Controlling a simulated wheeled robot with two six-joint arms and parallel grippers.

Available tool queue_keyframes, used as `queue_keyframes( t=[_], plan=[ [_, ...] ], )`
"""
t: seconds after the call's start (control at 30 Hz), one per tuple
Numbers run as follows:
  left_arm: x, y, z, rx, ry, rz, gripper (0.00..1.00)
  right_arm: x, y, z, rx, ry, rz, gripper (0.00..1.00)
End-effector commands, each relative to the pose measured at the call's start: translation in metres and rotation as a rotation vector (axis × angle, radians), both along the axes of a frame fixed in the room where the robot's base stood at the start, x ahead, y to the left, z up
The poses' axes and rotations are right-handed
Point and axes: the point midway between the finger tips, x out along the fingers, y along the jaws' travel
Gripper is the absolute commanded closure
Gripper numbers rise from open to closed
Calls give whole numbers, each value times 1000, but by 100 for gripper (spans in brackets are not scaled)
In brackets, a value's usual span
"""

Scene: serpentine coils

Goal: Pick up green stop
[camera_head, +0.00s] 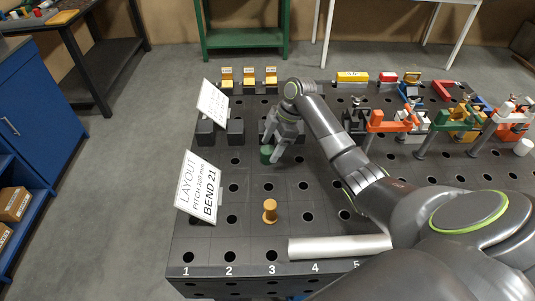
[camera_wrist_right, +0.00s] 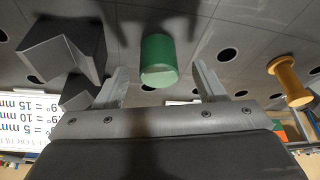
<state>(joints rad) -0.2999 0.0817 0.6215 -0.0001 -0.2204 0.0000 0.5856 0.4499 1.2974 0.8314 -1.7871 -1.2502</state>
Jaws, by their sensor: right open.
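The green stop (camera_head: 266,154) is a short cylinder on the dark perforated table, left of centre in the head view. In the right wrist view the green stop (camera_wrist_right: 158,60) lies between the two fingers, with clear gaps to both. My right gripper (camera_head: 277,156) points down at the stop and partly covers it in the head view. The right gripper (camera_wrist_right: 161,82) is open and empty. I cannot tell how far down the fingers reach beside the stop. My left gripper is not in view.
An orange peg (camera_head: 270,211) stands nearer the front, with a pale bar (camera_head: 335,248) in front of it. Dark blocks (camera_head: 235,131) stand left of my gripper. A layout sign (camera_head: 199,187) stands at the left edge. Colourful clamps (camera_head: 390,121) crowd the right side.

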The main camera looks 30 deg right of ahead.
Motion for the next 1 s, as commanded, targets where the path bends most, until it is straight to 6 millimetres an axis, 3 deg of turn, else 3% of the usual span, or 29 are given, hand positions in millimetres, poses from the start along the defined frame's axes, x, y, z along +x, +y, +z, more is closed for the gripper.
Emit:
queue_keyframes(
  t=[0.2,0.47,0.9,1.0],
  plan=[
    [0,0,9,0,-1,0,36,3,12,-23,0,1,0,36],
    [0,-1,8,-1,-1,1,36,4,12,-27,-1,-1,1,36],
    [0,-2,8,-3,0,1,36,4,12,-27,-1,-1,1,92],
    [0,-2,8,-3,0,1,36,4,12,-25,0,-3,1,99]
  ],
)
